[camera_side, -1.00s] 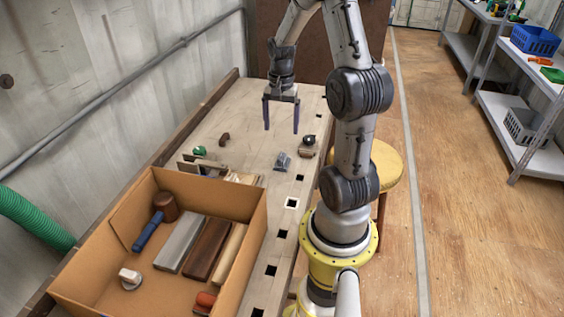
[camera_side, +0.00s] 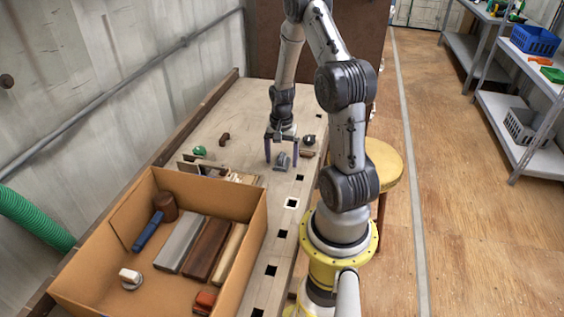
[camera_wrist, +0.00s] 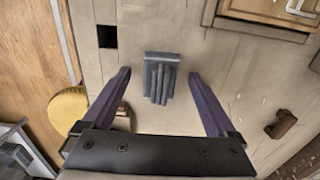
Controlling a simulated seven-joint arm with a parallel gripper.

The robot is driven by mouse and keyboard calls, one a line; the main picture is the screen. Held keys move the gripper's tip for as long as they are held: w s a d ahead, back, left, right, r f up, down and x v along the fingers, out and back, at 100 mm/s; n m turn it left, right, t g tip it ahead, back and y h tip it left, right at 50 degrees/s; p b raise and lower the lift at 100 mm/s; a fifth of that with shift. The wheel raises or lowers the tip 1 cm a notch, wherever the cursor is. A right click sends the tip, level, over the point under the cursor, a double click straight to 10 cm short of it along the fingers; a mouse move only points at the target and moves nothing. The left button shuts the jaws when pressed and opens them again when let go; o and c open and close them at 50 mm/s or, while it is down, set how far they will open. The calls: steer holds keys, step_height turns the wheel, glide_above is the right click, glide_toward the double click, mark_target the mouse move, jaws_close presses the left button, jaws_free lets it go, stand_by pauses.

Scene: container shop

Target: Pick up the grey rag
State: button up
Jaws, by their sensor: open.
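The grey rag (camera_side: 282,161) lies bunched on the workbench, a small folded bundle. It also shows in the wrist view (camera_wrist: 160,80), flat at one end with ridged folds below. My gripper (camera_side: 281,163) is open and low over the bench, with its two purple fingers on either side of the rag. In the wrist view my gripper (camera_wrist: 160,100) has a finger to the left and one to the right, both apart from the rag. Nothing is between the fingers and touching them. The exact height of the fingertips above the bench is hard to tell.
A cardboard box (camera_side: 252,235) with a mallet (camera_side: 158,222) and several blocks stands at the front left. A green tape roll (camera_side: 200,151), a small brown piece (camera_side: 224,139) and a dark round item (camera_side: 309,140) lie nearby. Square holes dot the bench (camera_side: 283,234).

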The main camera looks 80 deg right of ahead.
mark_target(282, 157)
steer(key=c, duration=1.4)
steer(key=shift+c, duration=0.2)
steer(key=shift+r, duration=0.4)
step_height(282, 157, up, 3)
steer(key=shift+f, duration=0.2)
steer(key=s+a+r, duration=0.8)
steer(key=a+r, duration=0.1)
steer(key=a, duration=0.2)
steer(key=shift+a+r, duration=0.2)
steer(key=shift+r, duration=0.05)
